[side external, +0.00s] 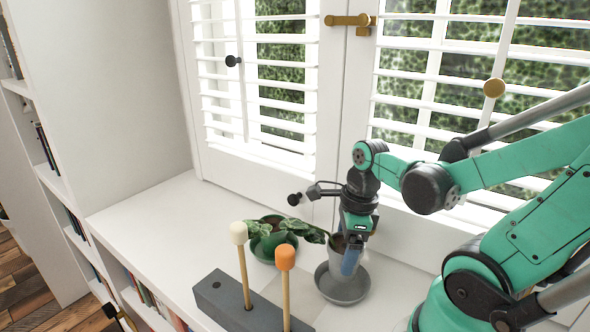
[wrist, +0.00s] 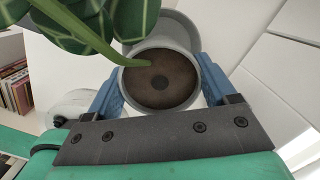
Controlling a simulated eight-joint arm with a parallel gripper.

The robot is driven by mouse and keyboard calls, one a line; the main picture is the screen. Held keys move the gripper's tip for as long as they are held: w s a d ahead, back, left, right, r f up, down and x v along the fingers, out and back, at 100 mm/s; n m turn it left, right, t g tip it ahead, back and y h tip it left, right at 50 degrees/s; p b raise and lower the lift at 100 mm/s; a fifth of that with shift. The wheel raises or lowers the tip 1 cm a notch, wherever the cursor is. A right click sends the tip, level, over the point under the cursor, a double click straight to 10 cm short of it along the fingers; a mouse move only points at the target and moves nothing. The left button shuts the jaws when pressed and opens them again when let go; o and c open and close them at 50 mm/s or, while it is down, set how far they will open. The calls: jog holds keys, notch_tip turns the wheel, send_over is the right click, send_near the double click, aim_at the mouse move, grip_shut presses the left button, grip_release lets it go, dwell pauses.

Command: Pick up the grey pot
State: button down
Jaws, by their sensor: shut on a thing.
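The grey pot (side external: 336,246) stands upright between the fingers of my gripper (side external: 350,258) in the side view, over a grey saucer (side external: 341,290). The fingers partly hide it, and I cannot tell whether its base touches the saucer.
A green pot (side external: 268,247) with a leafy plant stands just left; its leaves (side external: 306,231) reach the grey pot. In front, a grey block (side external: 238,304) holds sticks with a white knob (side external: 238,232) and an orange knob (side external: 285,257). Shuttered windows stand close behind. The white top is clear at left.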

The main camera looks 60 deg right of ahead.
notch_tip(320, 180, up, 20)
dwell(0.7)
jog(key=shift+f, duration=0.1)
jog(key=shift+n, duration=0.6)
jog(key=f, duration=0.3)
jog(key=w+d+f, duration=0.1)
jog(key=f, duration=0.3)
jog(key=w+f, duration=0.1)
jog(key=f, duration=0.2)
jog(key=shift+w+d+f, duration=0.15)
jog(key=shift+w+f, duration=0.1)
jog(key=shift+f, duration=0.15)
jog(key=shift+n, duration=0.6)
jog(key=f, duration=0.2)
jog(key=s+f, duration=0.1)
jog(key=f, duration=0.2)
jog(key=s+a+f, duration=0.1)
jog(key=f, duration=0.2)
jog(key=shift+s+a+f, duration=0.1)
jog(key=shift+s+f, duration=0.1)
jog(key=shift+s, duration=0.05)
jog(key=shift+f, duration=1.55)
grip_release()
